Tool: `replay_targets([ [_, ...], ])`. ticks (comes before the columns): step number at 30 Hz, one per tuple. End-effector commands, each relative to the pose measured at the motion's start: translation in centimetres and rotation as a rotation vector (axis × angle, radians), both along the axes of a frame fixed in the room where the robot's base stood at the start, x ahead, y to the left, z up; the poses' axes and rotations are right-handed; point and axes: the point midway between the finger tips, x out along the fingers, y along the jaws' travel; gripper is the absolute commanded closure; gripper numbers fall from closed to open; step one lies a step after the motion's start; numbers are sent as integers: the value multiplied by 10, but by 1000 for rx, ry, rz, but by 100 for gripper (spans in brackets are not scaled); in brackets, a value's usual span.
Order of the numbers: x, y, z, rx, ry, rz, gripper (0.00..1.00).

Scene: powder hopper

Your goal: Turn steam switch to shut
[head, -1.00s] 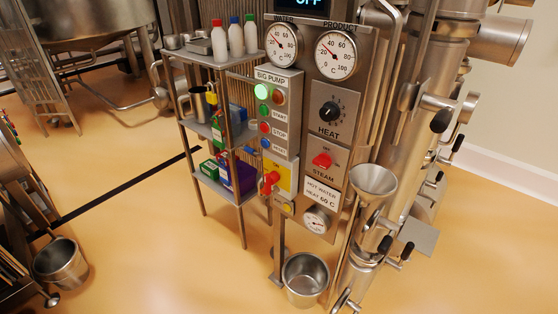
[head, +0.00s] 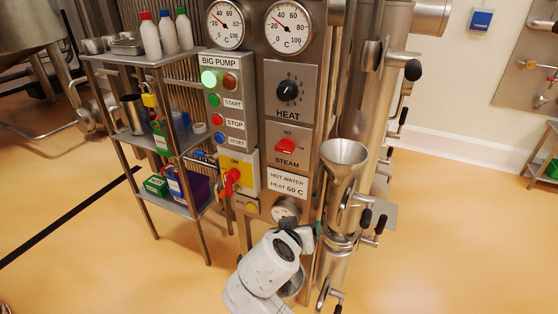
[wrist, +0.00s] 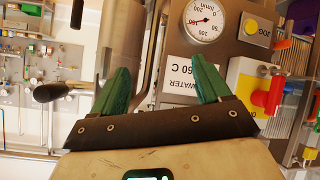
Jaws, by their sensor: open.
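The steam switch (head: 285,146) is a red knob on a grey plate lettered STEAM, below the HEAT dial in the head view. Its handle looks roughly sideways; its small position marks are too fine to read. My gripper (head: 314,230) is low in front of the panel, below and right of the switch, apart from it. In the wrist view its two green fingers (wrist: 160,70) are spread with nothing held between them. The hot water label (wrist: 187,85) and a gauge (wrist: 205,22) show upside down beyond them; the steam switch is not in that view.
A steel funnel (head: 344,155) and pipes with black handles stand just right of the panel. A red handle on a yellow plate (head: 232,178) sits left, below the BIG PUMP buttons (head: 218,103). A shelf rack (head: 133,135) stands further left. Floor at right is open.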

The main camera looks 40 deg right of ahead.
Motion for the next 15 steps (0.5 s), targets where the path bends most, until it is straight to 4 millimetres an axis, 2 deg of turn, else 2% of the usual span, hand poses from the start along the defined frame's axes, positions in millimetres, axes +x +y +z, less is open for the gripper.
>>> replay_targets([
  [1,23,1,10,-65,-88,-36,23],
  [3,47,3,38,-158,-213,-86,23],
  [6,73,11,77,-269,-366,-131,23],
  [10,91,22,111,-359,-496,-156,23],
  [15,98,23,127,-398,-547,-163,23],
])
